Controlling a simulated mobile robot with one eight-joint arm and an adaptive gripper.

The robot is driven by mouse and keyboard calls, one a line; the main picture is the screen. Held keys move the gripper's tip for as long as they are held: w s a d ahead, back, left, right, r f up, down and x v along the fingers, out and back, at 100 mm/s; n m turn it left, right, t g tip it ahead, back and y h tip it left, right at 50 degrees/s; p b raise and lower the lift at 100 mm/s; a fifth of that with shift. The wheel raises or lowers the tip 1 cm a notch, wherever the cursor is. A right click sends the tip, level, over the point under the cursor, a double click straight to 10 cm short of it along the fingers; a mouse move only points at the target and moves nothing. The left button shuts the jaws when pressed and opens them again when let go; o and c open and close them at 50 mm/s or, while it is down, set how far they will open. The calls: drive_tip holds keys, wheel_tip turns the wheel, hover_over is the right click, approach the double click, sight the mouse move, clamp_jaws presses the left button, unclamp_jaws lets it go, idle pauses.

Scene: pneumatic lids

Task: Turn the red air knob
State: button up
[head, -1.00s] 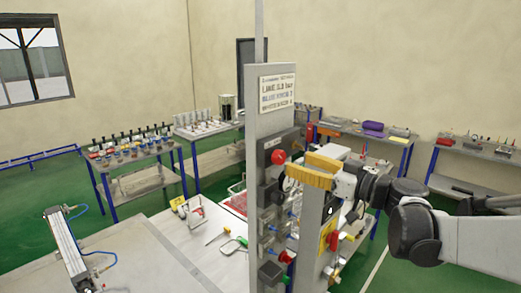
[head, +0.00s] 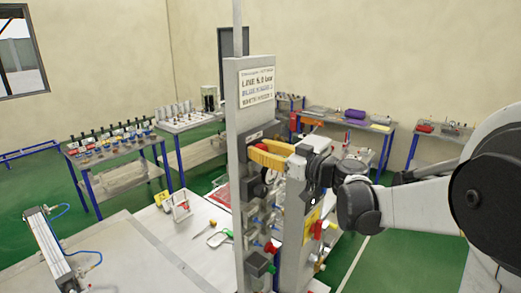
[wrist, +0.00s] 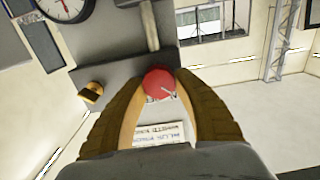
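The red air knob (wrist: 158,84) shows in the wrist view between the two fingertips of my gripper (wrist: 160,80), with a finger close on each side. I cannot tell whether both fingers press on it. In the head view my gripper's yellow-orange fingers (head: 256,152) reach left to the upper part of the grey valve panel (head: 238,190) and hide the knob. A round dial gauge (wrist: 66,6) is at the wrist view's top left.
A white sign (head: 257,88) tops the panel. Lower on it are dark fittings with blue tubes and a green-edged block (head: 260,264). A pale worktop (head: 150,250) with small tools lies left. Benches line the back wall.

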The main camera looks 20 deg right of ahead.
idle(0.4)
drive_tip(key=m+b, duration=0.2)
drive_tip(key=m, duration=0.2)
drive_tip(key=shift+w+d+f+m+b, duration=0.1)
drive_tip(key=shift+m+b, duration=0.25)
drive_tip(key=shift+m, duration=0.05)
drive_tip(key=m+b, duration=0.1)
drive_tip(key=m, duration=0.3)
drive_tip(key=shift+d+m+b, duration=0.1)
drive_tip(key=shift+m+b, duration=0.2)
drive_tip(key=shift+b, duration=0.1)
drive_tip(key=m+b, duration=0.1)
drive_tip(key=m, duration=0.3)
drive_tip(key=shift+w+f, duration=0.1)
drive_tip(key=shift+m+b, duration=0.8)
drive_tip(key=shift+m, duration=1.5)
drive_tip(key=o, duration=1.2)
drive_tip(key=shift+f, duration=0.1)
